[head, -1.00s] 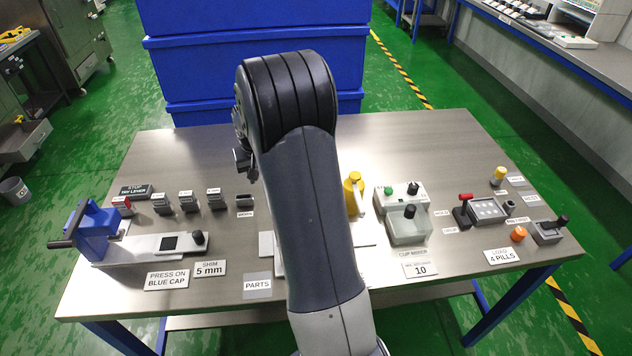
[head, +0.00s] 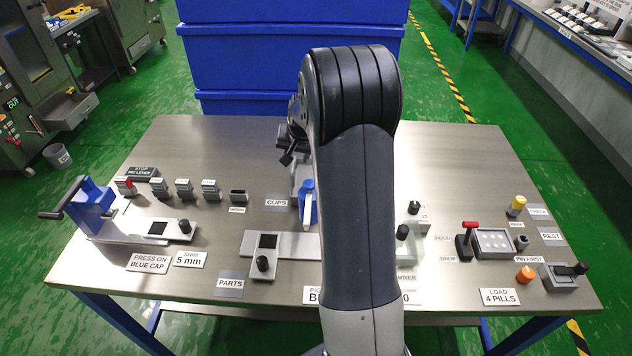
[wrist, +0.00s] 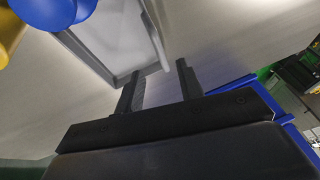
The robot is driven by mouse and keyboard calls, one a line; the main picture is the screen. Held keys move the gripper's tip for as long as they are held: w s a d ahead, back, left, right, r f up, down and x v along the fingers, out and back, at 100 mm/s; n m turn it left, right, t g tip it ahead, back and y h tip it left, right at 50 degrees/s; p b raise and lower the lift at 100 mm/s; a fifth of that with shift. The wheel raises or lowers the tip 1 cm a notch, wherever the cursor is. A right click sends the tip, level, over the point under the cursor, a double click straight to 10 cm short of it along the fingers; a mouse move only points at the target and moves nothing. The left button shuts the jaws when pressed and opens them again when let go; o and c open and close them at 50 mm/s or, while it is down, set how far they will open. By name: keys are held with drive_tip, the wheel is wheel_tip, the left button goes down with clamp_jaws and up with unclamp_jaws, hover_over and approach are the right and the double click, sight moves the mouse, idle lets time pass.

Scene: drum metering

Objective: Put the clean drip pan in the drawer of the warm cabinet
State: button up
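My gripper shows in the wrist view (wrist: 157,84) with its two dark fingers apart and nothing clearly between them. A light grey shallow tray with raised rims (wrist: 118,40), possibly the drip pan, lies just beyond the fingertips; I cannot tell whether they touch it. In the head view my gripper (head: 288,152) is above the rear middle of the table, partly hidden by my arm. Grey-green cabinets stand at the far left, one with an OUT label (head: 14,115) and one above an open drawer (head: 72,108); I cannot tell which is the warm cabinet.
The steel table (head: 240,140) holds a blue lever press (head: 92,198), a row of small blocks, a grey fixture with a black knob (head: 263,257) and a pill station (head: 495,243). Blue crates (head: 290,55) stand behind it.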

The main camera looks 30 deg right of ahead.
sight(293, 163)
drive_tip(key=shift+p+x, duration=0.95)
drive_tip(key=shift+x, duration=2.9)
drive_tip(key=shift+w+r, duration=0.1)
drive_tip(key=shift+w, duration=0.05)
drive_tip(key=shift+c, duration=0.6)
clamp_jaws()
